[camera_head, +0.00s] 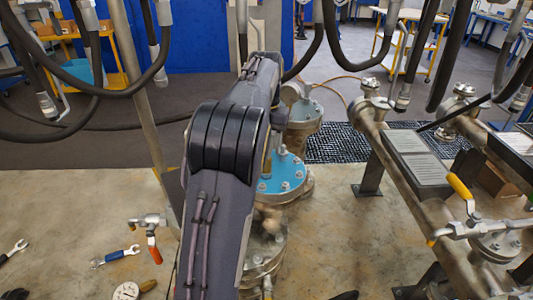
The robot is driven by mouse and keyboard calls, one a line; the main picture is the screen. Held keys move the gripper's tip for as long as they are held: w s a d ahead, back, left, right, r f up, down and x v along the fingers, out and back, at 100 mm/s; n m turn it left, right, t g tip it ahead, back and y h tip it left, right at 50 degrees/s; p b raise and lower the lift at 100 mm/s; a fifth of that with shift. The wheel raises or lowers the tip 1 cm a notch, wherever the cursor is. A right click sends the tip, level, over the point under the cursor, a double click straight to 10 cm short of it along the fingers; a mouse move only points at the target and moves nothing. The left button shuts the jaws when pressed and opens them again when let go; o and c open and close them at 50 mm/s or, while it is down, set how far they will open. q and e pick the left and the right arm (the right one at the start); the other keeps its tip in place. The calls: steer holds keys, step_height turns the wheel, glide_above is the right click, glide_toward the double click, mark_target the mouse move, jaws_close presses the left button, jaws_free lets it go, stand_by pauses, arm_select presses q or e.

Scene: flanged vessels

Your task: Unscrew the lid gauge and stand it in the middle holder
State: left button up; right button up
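A vessel with a blue bolted lid (284,176) stands in the centre, partly hidden behind my large dark arm, which I take to be the left one. The arm rises from the bottom edge and covers the lid's left part. I see no gauge on the visible part of the lid. A round white-faced gauge (126,291) lies at the bottom left on the worktop; I cannot tell whether it is the task's gauge. I cannot make out the middle holder. Neither gripper shows; the left one's end is hidden beyond the arm.
Wrenches (115,257) and a valve fitting with an orange handle (151,238) lie on the stained worktop (75,205). Pipes with a yellow-handled valve (460,187) stand at the right. Black hoses (155,70) hang across the top.

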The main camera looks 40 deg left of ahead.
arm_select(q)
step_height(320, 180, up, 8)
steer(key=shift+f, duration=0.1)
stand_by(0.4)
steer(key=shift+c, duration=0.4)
